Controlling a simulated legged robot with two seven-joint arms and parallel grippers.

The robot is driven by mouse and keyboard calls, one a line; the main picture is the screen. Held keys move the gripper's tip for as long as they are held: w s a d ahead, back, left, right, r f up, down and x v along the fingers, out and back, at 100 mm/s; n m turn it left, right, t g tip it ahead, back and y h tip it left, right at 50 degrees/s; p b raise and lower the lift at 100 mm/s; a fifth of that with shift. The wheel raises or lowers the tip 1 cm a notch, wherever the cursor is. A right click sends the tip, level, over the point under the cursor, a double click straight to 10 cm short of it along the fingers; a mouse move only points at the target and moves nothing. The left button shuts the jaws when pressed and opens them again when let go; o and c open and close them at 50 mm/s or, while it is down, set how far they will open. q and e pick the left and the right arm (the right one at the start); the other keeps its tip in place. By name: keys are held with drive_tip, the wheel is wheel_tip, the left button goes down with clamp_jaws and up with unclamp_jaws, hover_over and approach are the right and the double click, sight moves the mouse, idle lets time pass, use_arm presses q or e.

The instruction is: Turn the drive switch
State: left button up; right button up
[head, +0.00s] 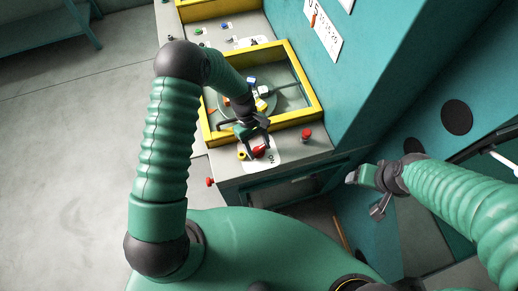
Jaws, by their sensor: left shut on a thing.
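The drive switch (259,152) is a small red knob on a white plate with "ON" lettering, at the front end of the grey bench. My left gripper (254,142) reaches down over it from the yellow-framed box and is shut on the red knob. Its dark fingers hide part of the knob, so its exact angle is hard to tell. My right gripper (366,193) hangs at the right, off the bench beside the teal cabinet. Its two fingers look apart, with nothing seen between them.
A yellow-framed box (308,88) with a round plate and small coloured pieces lies behind the switch. A red mushroom button (306,134) stands right of it, and a red knob (210,182) juts from the bench side. A teal wall (380,60) rises at right; open floor lies left.

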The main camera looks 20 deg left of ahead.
use_arm(q)
drive_tip(key=m+b, duration=0.1)
drive_tip(key=m, duration=0.1)
drive_tip(key=m+g+y+b, duration=0.1)
drive_tip(key=m, duration=0.1)
drive_tip(key=m+y+b, duration=0.1)
drive_tip(key=m, duration=0.1)
drive_tip(key=shift+w+f+m+g, duration=0.1)
drive_tip(key=shift+w+m+g, duration=0.2)
drive_tip(key=m+y+b, duration=0.1)
drive_tip(key=m, duration=0.2)
drive_tip(key=shift+m+y+b, duration=0.35)
drive_tip(key=shift+m+y, duration=0.35)
drive_tip(key=shift+m, duration=0.9)
drive_tip(key=shift+r, duration=0.2)
drive_tip(key=o, duration=1)
drive_tip(key=shift+o, duration=1.2)
drive_tip(key=shift+f, duration=0.1)
drive_tip(key=shift+o, duration=0.7)
drive_tip(key=shift+w+d+f, duration=0.1)
